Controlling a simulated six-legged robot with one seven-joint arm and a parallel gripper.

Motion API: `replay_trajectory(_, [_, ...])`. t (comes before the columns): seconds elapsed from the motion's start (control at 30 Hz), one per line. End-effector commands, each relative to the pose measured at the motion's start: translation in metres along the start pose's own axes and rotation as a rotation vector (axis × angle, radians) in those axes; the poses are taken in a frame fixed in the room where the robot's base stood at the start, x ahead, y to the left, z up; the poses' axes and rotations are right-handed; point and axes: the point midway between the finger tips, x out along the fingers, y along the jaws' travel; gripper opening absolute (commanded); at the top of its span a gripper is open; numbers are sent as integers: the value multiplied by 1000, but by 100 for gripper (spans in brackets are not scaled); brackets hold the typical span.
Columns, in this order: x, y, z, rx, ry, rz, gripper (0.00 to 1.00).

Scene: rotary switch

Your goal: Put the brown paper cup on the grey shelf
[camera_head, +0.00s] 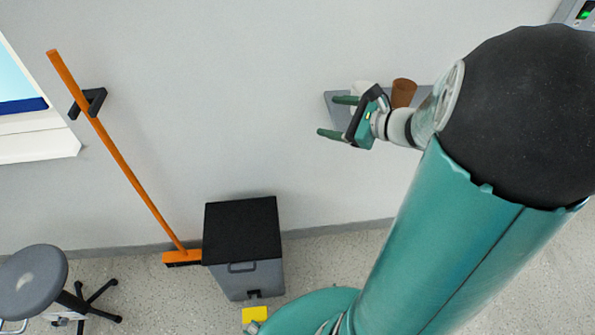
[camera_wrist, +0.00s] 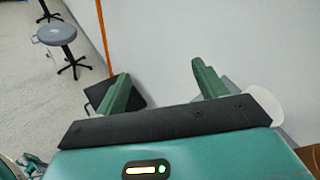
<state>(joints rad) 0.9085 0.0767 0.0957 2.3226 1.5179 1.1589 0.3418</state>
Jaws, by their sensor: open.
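The brown paper cup (camera_head: 404,92) stands on the grey shelf (camera_head: 425,95) on the wall, just behind my wrist in the head view. Part of its lower side is hidden by my arm. A brown patch at the right edge of the wrist view (camera_wrist: 309,155) looks like the same cup. My gripper (camera_head: 336,117) is open, its two green fingers apart with nothing between them. It is in front of the shelf's left part and points left, away from the brown cup. The fingers also show in the wrist view (camera_wrist: 163,86).
A white cup-like object (camera_head: 363,88) stands on the shelf left of the brown cup, partly behind my gripper; it is close to one finger in the wrist view. A black-lidded bin (camera_head: 242,232), an orange broom (camera_head: 120,150) and a stool (camera_head: 33,278) are lower left.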

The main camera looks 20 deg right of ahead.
Motion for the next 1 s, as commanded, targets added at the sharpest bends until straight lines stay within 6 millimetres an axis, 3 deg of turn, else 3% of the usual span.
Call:
replay_trajectory(0.03, [10,24,23,-121,17,101,71])
replay_trajectory(0.2, [19,100,64,-523,84,406,71])
replay_trajectory(0.3, [12,137,80,-776,115,562,71])
replay_trajectory(0.43, [-4,171,94,-1115,151,731,71])
replay_trajectory(0.6, [-31,194,108,-1580,196,894,71])
replay_trajectory(0.8, [-57,194,122,-2028,248,984,71])
replay_trajectory(1.0, [-64,191,127,-2174,274,1004,71])
